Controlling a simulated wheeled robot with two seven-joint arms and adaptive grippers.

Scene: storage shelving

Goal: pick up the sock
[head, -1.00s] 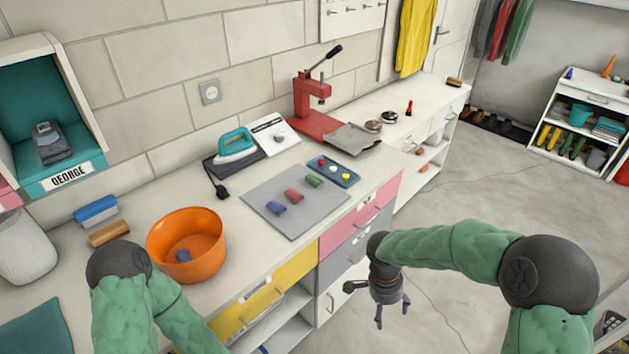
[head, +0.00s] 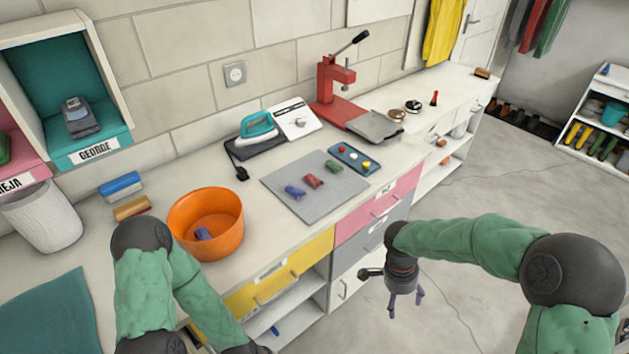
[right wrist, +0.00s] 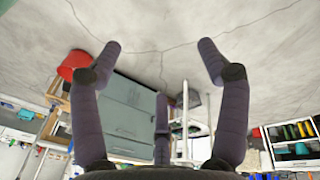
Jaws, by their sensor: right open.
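Several small rolled cloth bundles that look like socks are in the head view. A blue one (head: 295,191), a red one (head: 314,180) and a green one (head: 333,166) lie in a row on a grey mat (head: 318,208) on the counter. Another blue-purple one (head: 203,234) lies inside an orange bowl (head: 222,249). My right gripper (head: 406,303) is open and empty, hanging over the floor in front of the drawers, apart from the bundles. Its spread fingers show in the right wrist view (right wrist: 162,55) with nothing between them. My left gripper is out of sight below the left arm.
A teal iron (head: 258,127), a red press (head: 335,85) and a blue tray (head: 355,158) with small coloured pieces stand on the counter (head: 270,222). The floor (head: 480,200) right of the drawers is clear.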

